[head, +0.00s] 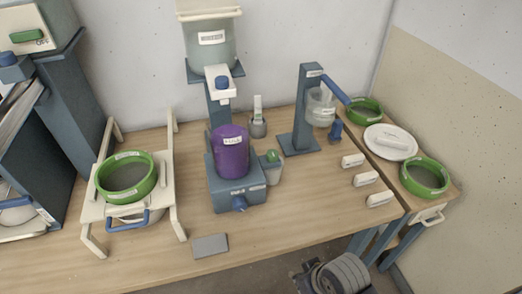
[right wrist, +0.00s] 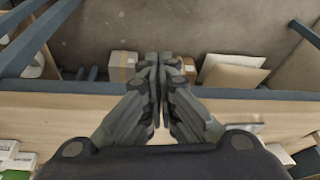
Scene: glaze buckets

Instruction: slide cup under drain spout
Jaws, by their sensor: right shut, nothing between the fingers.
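A small clear cup (head: 272,172) with a green part at its top stands on the bench, close to the right side of a blue stand (head: 240,191). A purple labelled container (head: 230,151) sits on that stand. A blue knob or spout (head: 240,203) sticks out low on the stand's front; I cannot tell which. Above, a pale bucket (head: 213,45) on a post has a white outlet block (head: 222,84) with a blue knob. My right gripper (right wrist: 157,62) is shut and empty in the right wrist view, over the bench's edge. My left gripper is not in view.
A green-rimmed sieve (head: 127,178) rests on a cream frame at left. A grey pad (head: 210,246) lies near the front edge. A second post (head: 306,105) with a clear jug (head: 320,106) stands at right. Several white blocks line the right side. Front centre bench is mostly clear.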

